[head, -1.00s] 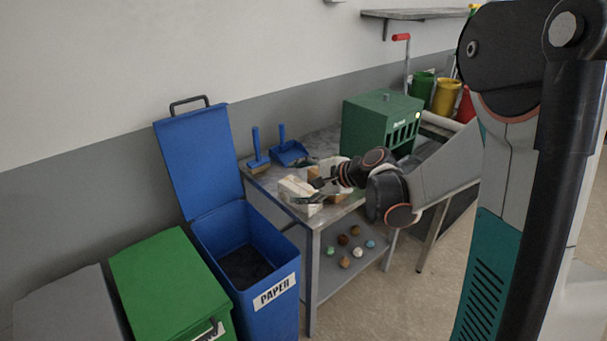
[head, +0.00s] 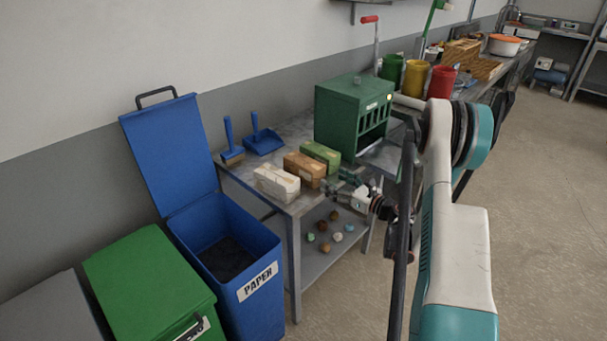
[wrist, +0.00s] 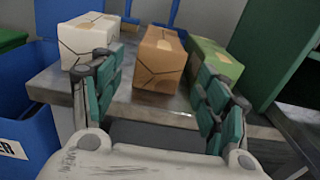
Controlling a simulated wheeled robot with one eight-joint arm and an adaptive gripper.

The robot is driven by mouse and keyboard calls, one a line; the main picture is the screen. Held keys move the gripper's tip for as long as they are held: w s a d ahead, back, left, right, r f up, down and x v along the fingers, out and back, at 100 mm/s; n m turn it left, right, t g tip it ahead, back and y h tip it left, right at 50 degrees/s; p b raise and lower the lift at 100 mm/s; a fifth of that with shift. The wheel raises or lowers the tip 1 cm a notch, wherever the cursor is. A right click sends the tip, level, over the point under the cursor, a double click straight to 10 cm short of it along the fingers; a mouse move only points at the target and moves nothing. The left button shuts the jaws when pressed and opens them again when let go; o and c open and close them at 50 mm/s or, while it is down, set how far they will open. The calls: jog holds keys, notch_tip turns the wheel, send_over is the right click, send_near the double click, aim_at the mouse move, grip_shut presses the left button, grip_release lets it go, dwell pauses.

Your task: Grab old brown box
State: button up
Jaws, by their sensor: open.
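The old brown box (head: 305,169) sits on the metal table between a white box (head: 277,183) and a green box (head: 321,155). In the wrist view the brown box (wrist: 160,60) lies straight ahead, between and beyond my open fingers. It shows dark crack-like lines and a paler patch on top. My gripper (wrist: 160,105) is open and empty at the table's front edge, apart from the brown box. In the head view my gripper (head: 345,190) is small and partly blends with the table's edge. The white box (wrist: 88,38) is behind the left finger, the green box (wrist: 213,60) behind the right.
A dark green slotted cabinet (head: 345,115) stands right of the boxes. A blue brush (head: 230,140) and dustpan (head: 264,138) lie behind them. An open blue paper bin (head: 230,255) stands left of the table. Several small balls lie on the lower shelf (head: 310,268).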

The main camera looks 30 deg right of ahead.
send_near(307, 162)
jog(key=w, duration=0.1)
jog(key=w+a+f, duration=0.1)
jog(key=w, duration=0.1)
jog(key=shift+w+a+f, duration=0.15)
jog(key=shift+w+a, duration=0.15)
jog(key=shift+a, duration=0.1)
jog(key=shift+b+x, duration=1.2)
jog(key=shift+x, duration=1.75)
jog(key=shift+w+d+r, duration=0.1)
jog(key=shift+d+r, duration=0.1)
jog(key=c, duration=0.8)
